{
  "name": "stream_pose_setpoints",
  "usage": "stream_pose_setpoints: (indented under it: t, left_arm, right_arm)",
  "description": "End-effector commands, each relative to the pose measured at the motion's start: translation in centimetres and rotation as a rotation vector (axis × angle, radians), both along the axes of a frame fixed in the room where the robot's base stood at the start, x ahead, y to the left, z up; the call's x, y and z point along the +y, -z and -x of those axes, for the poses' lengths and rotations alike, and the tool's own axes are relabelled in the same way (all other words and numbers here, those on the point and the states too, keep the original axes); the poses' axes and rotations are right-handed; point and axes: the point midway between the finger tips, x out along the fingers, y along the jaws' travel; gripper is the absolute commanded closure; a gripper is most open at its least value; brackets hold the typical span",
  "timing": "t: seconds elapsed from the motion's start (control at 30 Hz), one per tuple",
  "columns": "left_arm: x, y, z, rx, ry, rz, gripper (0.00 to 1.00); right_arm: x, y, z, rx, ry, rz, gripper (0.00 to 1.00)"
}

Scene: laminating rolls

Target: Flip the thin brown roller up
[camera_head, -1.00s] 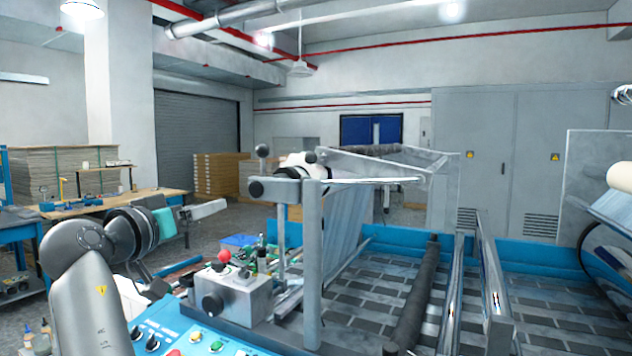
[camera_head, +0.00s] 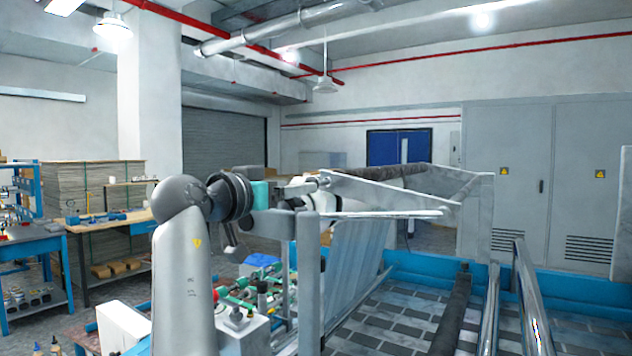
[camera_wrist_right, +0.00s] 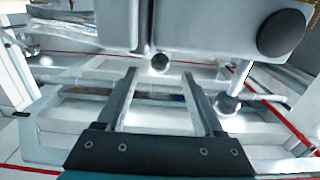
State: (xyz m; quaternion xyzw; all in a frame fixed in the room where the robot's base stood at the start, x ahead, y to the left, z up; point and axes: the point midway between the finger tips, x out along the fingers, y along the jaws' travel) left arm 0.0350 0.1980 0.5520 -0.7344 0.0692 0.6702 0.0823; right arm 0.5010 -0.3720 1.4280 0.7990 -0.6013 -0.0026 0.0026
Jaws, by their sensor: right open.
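A brown, rough roller (camera_head: 400,170) lies across the top of the machine's metal frame in the head view, held between long side arms. Another thin dark roller (camera_head: 452,315) lies lower, over the patterned bed. One of my arms rises at the left of the head view, its wrist by the frame's post; its fingertips are hidden there. In the right wrist view, my right gripper (camera_wrist_right: 163,100) is open and empty. A dark ball knob (camera_wrist_right: 160,62) appears between and beyond its fingers. A second ball knob (camera_wrist_right: 228,103) on a rod is right of them.
A grey upright post (camera_head: 309,280) stands close beside my arm. A pale block with a black round knob (camera_wrist_right: 282,33) fills the upper right wrist view. Shiny bars (camera_head: 530,295) are at the right. A blue workbench (camera_head: 35,250) stands at far left.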

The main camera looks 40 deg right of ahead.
Motion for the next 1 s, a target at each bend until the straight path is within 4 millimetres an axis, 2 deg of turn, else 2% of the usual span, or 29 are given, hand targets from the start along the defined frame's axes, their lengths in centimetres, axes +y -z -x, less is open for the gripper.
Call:
stream_pose_setpoints:
  t: [0.03, 0.2, 0.4, 0.57, 0.83, 1.0]
  left_arm:
    - [0.0, -0.3, 0.1, 0.001, 0.000, 0.001, 0.50]
    - [-0.5, -0.8, 0.1, 0.001, -0.001, 0.006, 0.50]
    - [-1.3, -1.1, 0.1, 0.002, -0.001, 0.017, 0.50]
    - [-1.4, -1.2, 0.1, 0.002, 0.001, 0.019, 0.50]
    - [-1.3, -1.2, 0.1, 0.002, 0.003, 0.017, 0.50]
    - [-1.1, -1.2, 0.1, 0.002, 0.002, 0.015, 0.50]
  right_arm:
    - [-1.2, -0.2, -0.2, 0.000, 0.003, 0.001, 0.31]
    - [-4.5, -0.2, -1.2, 0.000, 0.002, 0.002, 0.31]
    - [-7.1, -0.1, -2.1, 0.001, 0.000, 0.000, 0.31]
    - [-7.9, 0.0, -2.3, 0.001, -0.002, 0.001, 0.31]
    - [-8.0, 0.0, -2.4, 0.000, -0.002, 0.001, 0.31]
    - [-8.0, 0.0, -2.4, 0.000, -0.002, 0.001, 0.50]
